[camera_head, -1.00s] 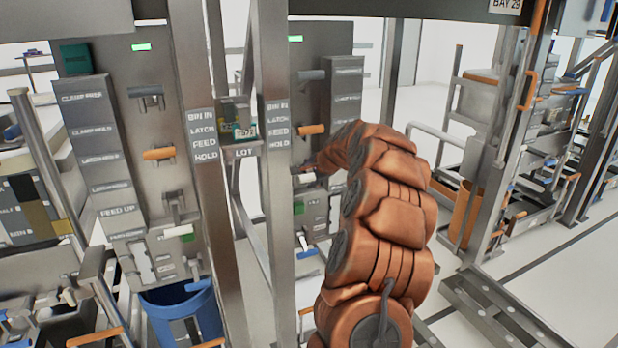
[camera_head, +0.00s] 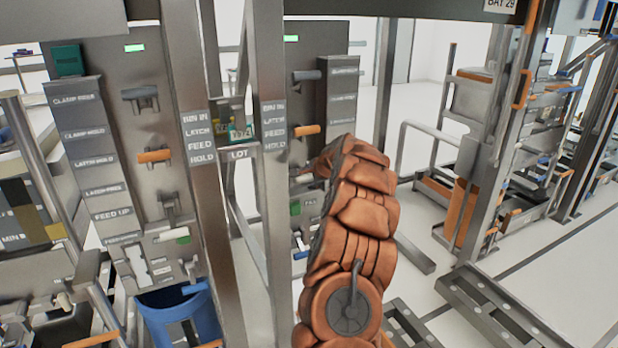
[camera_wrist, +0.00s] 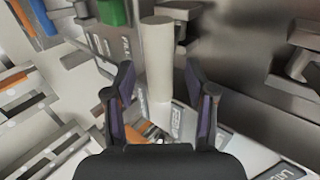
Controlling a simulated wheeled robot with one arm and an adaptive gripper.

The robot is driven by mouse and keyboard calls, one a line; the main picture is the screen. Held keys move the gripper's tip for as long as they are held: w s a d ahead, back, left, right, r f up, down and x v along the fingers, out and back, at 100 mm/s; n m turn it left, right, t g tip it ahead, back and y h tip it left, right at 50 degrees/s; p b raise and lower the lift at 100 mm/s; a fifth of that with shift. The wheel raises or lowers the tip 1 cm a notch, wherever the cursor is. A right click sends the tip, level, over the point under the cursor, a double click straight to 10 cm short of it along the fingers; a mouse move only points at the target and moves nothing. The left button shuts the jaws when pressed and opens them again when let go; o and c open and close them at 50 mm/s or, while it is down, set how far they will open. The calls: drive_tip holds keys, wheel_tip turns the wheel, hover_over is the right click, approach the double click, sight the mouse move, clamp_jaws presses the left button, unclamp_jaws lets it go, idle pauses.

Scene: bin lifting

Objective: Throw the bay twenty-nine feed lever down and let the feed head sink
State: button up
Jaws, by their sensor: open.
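A pale cylindrical lever handle (camera_wrist: 157,60) stands in the middle of the wrist view. My gripper (camera_wrist: 158,78) is open, with one dark finger on each side of the handle. I cannot tell whether either finger touches it. In the head view my orange arm reaches to the right-hand lever panel (camera_head: 335,100) and hides its lower levers and my fingers. A grey lever (camera_head: 306,75) and an orange lever (camera_head: 307,130) show above my arm. A post label (camera_head: 275,130) reads BIN IN, LATCH, FEED, HOLD. The feed head cannot be made out.
A similar left panel (camera_head: 115,110) carries grey and orange levers, with a blue bin (camera_head: 180,318) below. Steel posts (camera_head: 268,200) stand close left of my arm. A BAY 29 sign (camera_head: 502,5) hangs at upper right. A green block (camera_wrist: 113,12) is near the handle.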

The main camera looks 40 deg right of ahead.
drive_tip(key=shift+x, duration=0.85)
clamp_jaws()
